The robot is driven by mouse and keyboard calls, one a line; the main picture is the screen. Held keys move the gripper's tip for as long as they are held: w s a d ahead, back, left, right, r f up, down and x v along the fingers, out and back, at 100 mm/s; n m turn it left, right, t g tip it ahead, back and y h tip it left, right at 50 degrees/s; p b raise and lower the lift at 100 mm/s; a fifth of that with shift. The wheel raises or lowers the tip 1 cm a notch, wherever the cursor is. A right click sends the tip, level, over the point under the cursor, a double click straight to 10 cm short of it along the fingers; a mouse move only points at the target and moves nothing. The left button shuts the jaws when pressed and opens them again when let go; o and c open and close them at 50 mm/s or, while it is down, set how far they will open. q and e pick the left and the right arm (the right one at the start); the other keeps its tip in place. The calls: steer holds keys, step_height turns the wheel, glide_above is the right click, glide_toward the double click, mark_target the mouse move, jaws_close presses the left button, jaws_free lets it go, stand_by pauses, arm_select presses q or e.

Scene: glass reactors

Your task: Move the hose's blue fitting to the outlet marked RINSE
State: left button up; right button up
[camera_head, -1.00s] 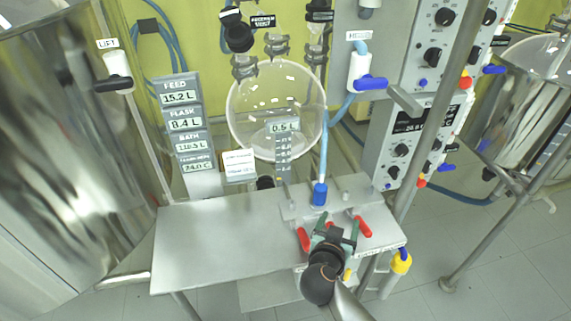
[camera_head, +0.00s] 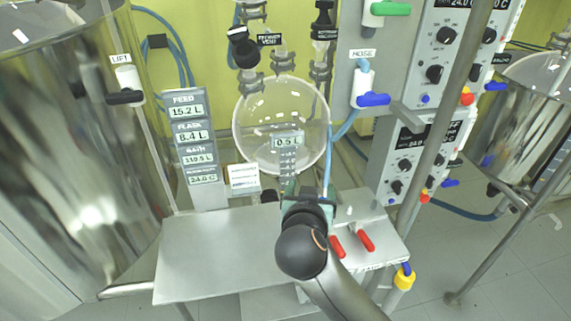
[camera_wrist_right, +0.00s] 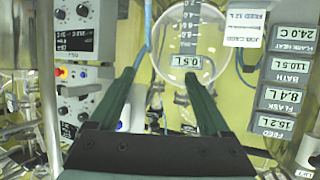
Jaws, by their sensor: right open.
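My right gripper (camera_head: 308,192) is over the back of the block, open. In the right wrist view its two dark green fingers (camera_wrist_right: 162,72) are apart, with no fitting visible between them. A blue hose also shows in the wrist view (camera_wrist_right: 148,25), beyond the fingers. Red valve handles (camera_head: 366,240) stand on the block. No RINSE label can be read. My left gripper is out of view.
The steel bench top (camera_head: 215,255) is bare to the left of the arm. The round glass flask (camera_head: 258,125) is behind it. An upright metal pole (camera_head: 440,150) stands close on the right. A yellow fitting (camera_head: 404,279) hangs at the bench's right end.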

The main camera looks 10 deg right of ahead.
steer(key=s+a+r+n+y, duration=0.2)
steer(key=a+r, duration=0.3)
steer(key=r, duration=0.4)
steer(key=shift+s+a+n+t+y, duration=0.3)
steer(key=shift+n+y, duration=0.3)
steer(key=shift+y, duration=0.2)
